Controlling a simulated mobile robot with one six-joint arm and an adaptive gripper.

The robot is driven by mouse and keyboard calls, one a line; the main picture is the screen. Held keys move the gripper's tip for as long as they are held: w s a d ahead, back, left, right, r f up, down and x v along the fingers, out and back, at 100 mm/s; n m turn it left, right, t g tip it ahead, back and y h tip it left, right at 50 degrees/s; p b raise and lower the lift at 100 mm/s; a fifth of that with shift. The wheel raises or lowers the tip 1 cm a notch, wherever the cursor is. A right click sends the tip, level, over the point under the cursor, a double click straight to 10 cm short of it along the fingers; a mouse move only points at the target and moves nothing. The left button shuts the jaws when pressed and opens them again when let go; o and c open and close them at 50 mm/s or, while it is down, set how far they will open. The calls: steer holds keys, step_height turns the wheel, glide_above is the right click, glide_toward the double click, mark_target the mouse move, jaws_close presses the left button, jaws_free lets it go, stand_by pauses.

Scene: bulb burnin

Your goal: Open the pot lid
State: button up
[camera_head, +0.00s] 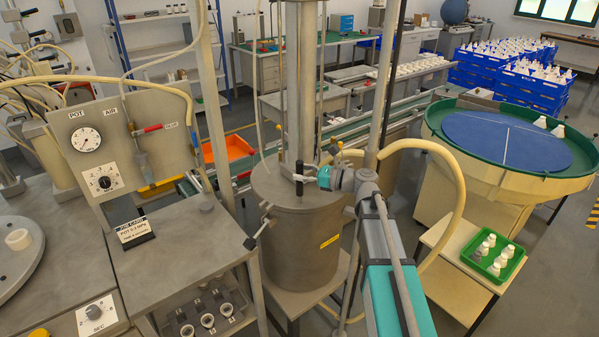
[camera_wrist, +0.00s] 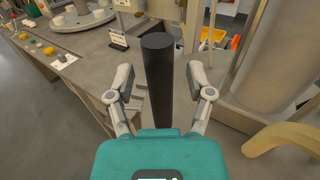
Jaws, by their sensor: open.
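The pot (camera_head: 305,250) is a grey metal cylinder with a yellow label, standing on a low stand. Its round lid (camera_head: 268,184) lies on top, with a grey column rising behind it. A black upright handle (camera_head: 299,170) shows above the lid, and it appears in the wrist view as a thick black bar (camera_wrist: 157,75). My gripper (camera_head: 303,172) is at this handle, coming from the right. In the wrist view my gripper (camera_wrist: 163,82) is open, with one finger on each side of the bar and gaps visible. The bar's lower end is hidden behind my gripper body.
A grey bench with a gauge panel (camera_head: 125,150) stands left of the pot. A side lever with a black grip (camera_head: 250,243) sticks out from the pot's left. A thin post and a beige hose (camera_head: 455,180) are close on the right. A green tray (camera_head: 492,256) holds white bottles.

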steer(key=shift+w+a, duration=0.15)
steer(key=shift+a, duration=0.15)
jaws_close()
stand_by(0.3)
